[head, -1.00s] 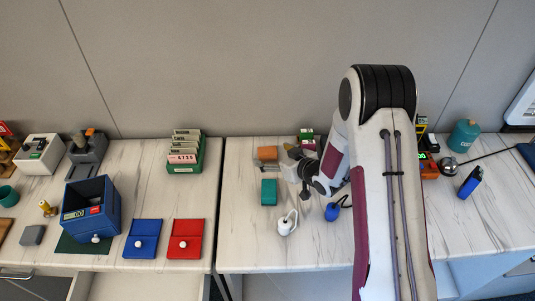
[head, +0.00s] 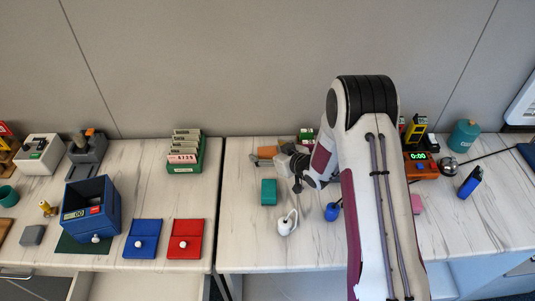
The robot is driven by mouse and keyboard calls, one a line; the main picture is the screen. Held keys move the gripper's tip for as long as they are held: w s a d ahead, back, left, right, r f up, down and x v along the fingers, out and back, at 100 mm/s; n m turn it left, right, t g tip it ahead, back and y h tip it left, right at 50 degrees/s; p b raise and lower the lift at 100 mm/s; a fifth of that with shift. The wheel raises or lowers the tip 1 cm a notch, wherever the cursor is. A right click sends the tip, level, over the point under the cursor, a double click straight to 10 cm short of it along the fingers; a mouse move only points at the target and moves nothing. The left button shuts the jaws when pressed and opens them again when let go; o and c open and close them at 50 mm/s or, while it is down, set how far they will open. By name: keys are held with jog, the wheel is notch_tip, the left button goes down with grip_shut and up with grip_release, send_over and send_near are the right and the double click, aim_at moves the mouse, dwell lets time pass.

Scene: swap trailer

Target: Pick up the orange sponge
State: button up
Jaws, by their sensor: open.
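The orange sponge (head: 266,151) is a small orange block near the back left of the right-hand table, left of my arm. My gripper (head: 256,159) is open, with its fingers at the sponge's left and lower side. The head view is too small to tell whether the fingers touch the sponge. The wrist and gripper body hide the area just right of the sponge.
A teal block (head: 268,192) stands just in front of the sponge. A white object (head: 287,222) and a blue object (head: 332,211) lie nearer the front. A green card holder (head: 186,153) stands to the left, across the table gap. An orange timer (head: 420,168) is at the right.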

aim_at(268, 151)
jog(key=shift+w+a+f, duration=0.15)
jog(key=shift+w+f, duration=0.05)
jog(key=shift+c, duration=0.4)
jog(key=c, duration=0.9)
jog(key=shift+r, duration=0.15)
jog(key=shift+r, duration=4.9)
